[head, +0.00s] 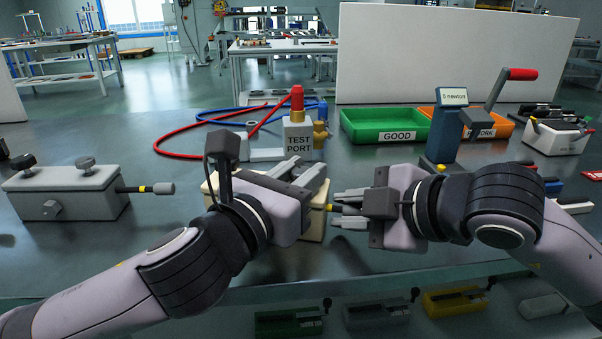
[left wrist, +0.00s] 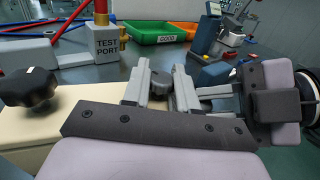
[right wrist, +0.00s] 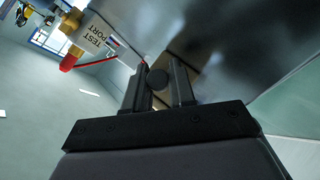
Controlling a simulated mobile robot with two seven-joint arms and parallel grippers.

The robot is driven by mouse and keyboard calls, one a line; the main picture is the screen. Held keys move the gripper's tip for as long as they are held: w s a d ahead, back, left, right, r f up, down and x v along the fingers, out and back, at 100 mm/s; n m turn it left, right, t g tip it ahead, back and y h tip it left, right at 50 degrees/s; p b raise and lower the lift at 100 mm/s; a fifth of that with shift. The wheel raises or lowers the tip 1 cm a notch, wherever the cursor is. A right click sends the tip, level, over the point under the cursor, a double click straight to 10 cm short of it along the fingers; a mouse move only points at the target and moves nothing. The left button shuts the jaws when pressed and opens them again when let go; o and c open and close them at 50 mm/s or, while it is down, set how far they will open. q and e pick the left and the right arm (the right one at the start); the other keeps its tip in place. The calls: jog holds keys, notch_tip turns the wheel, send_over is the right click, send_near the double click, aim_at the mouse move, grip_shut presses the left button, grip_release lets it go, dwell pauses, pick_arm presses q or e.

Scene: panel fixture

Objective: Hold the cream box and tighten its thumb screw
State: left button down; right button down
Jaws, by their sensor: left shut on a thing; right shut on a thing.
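The cream box (head: 314,230) sits on the table at centre, largely hidden behind my left arm in the head view. Its cream top (left wrist: 35,130) and a black knob (left wrist: 27,87) show in the left wrist view. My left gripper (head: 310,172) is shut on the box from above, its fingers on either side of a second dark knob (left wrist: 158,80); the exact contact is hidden. My right gripper (head: 338,208) is level at the box's right side, shut on the thumb screw (head: 345,209). The screw's round dark end (right wrist: 157,78) shows between the right fingers.
A grey box (head: 70,192) with a side screw stands at left. Behind are the test port (head: 299,141) with red and blue hoses, a green bin (head: 382,126), an orange bin (head: 495,124) and a blue post with a red-handled lever (head: 449,130). Bare table lies in front.

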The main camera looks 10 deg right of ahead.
pick_arm(q)
jog(key=shift+h, duration=0.3)
jog(key=c, duration=0.9)
grip_release()
jog(key=shift+s+a, duration=0.1)
jog(key=shift+a, duration=0.05)
jog(key=v, duration=1.1)
jog(key=shift+s+a+r, duration=0.1)
jog(key=shift+s+a, duration=0.15)
jog(key=shift+a, duration=0.05)
